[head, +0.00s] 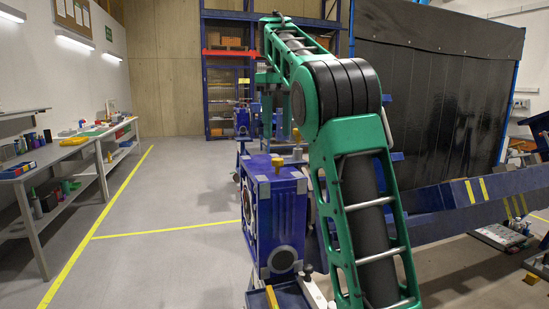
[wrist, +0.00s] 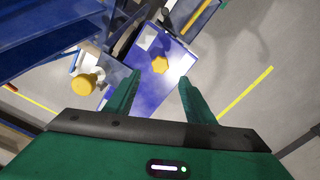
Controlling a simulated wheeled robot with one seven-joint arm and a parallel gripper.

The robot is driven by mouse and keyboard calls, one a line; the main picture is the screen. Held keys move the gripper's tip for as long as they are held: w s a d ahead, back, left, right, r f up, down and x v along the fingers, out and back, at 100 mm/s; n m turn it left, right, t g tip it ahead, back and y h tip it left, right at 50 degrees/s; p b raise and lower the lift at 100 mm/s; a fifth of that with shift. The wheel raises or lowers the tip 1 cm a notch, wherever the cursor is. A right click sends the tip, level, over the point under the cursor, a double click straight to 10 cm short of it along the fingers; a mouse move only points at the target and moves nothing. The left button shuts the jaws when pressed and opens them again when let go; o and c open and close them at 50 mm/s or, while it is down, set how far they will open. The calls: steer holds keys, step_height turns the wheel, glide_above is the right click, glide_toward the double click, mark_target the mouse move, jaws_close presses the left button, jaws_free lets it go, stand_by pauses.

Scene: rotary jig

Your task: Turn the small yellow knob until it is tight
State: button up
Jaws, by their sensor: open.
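In the wrist view, a small six-sided yellow knob (wrist: 160,65) sits on the top face of a blue jig box (wrist: 150,95). My gripper (wrist: 159,77) is open, its two green fingers apart on either side of the line to this knob. I see no contact; the height gap is hard to judge. A larger-looking, round yellow knob (wrist: 84,85) stands on a light block left of the fingers. In the head view, a yellow knob (head: 277,162) shows on top of the blue box (head: 290,205); my arm hides part of the jig.
Blue beams (head: 450,200) with yellow stripes extend right of my arm. A workbench (head: 60,155) with bottles and parts stands along the left wall. A blue shelf rack (head: 225,70) is at the back. The grey floor between bench and jig is clear.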

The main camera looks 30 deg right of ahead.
mark_target(277, 166)
step_height(277, 166, down, 8)
steer(key=shift+f, duration=0.2)
stand_by(0.3)
steer(key=c, duration=1.1)
